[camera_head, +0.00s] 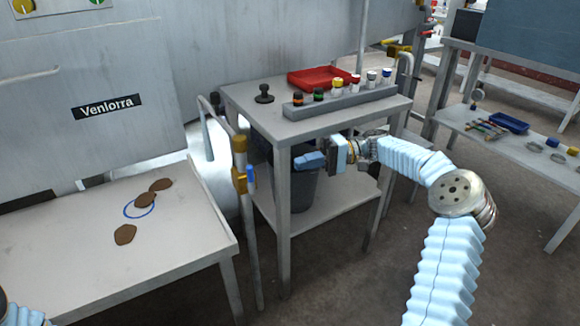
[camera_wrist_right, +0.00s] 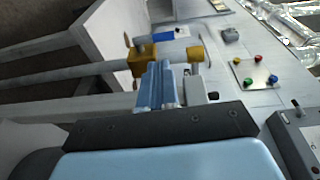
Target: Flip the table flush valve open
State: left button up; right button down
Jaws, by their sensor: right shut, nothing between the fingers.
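The flush valve is a brass body (camera_head: 239,178) on a grey upright pipe beside the table. Its small blue handle (camera_head: 251,179) is on the right side of the pipe. In the right wrist view the brass body (camera_wrist_right: 143,59) and the blue handle (camera_wrist_right: 156,38) lie just beyond my fingertips. My right gripper (camera_head: 308,161) is shut and empty, pointing left towards the valve, in front of the table leg. A gap separates its fingers from the handle in the head view. It also shows in the wrist view (camera_wrist_right: 158,85). My left gripper is out of view; only blue sleeve shows at lower left.
The grey table (camera_head: 240,97) carries a red tray (camera_head: 318,78), a rack (camera_head: 340,101) of capped bottles and a black knob-shaped item (camera_head: 264,94). A dark bin (camera_head: 303,187) stands on its lower shelf. A bench (camera_head: 75,275) with brown pieces lies left of the pipe.

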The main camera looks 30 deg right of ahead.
jog(key=d, duration=0.3)
jog(key=shift+s+d, duration=0.2)
jog(key=shift+d, duration=0.15)
